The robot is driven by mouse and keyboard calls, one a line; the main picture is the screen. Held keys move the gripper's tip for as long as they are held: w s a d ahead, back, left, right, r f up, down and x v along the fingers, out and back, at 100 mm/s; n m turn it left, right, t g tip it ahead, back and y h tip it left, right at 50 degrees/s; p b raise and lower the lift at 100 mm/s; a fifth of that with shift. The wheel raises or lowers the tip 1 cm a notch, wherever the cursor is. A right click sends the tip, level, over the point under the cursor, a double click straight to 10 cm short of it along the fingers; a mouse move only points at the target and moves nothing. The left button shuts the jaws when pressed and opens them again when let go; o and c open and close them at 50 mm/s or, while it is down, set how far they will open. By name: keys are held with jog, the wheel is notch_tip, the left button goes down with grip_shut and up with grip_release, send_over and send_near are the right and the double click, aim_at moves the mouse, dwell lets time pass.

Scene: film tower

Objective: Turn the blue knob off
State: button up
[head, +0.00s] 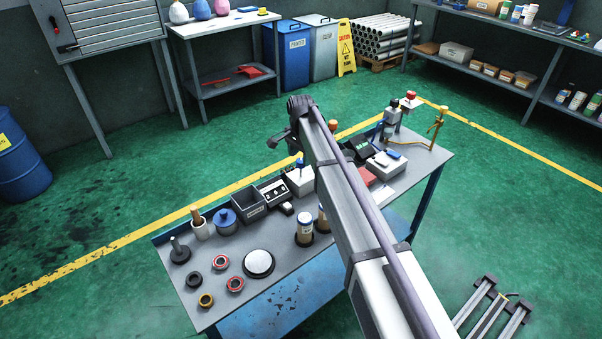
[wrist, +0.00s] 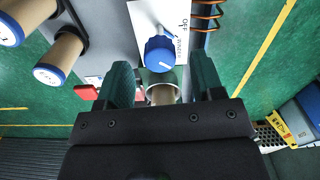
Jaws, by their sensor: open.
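The blue knob (wrist: 160,54) has a white line on its face and sits on a white panel (wrist: 150,18) with the printed word OFF beside it. In the head view a small blue knob (head: 299,162) shows on a white box (head: 299,182) at the back of the bench, partly beside my arm. My gripper (wrist: 161,66) is open and empty, its two green-padded fingers apart. In the wrist view the knob appears between and just beyond the fingertips; I cannot tell whether it is touched. In the head view my arm hides most of the gripper.
In the wrist view a cup with a wooden rod (wrist: 162,92) shows low between the fingers. The bench (head: 215,318) is crowded with jars, rings and a grey bin (head: 249,208).

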notch_tip(320, 180, down, 3)
jog(key=shift+r+b, duration=0.2)
jog(key=shift+b, duration=0.3)
jog(key=shift+r, duration=0.1)
jog(key=shift+r, duration=0.1)
jog(key=shift+c, duration=0.2)
jog(key=c, duration=0.9)
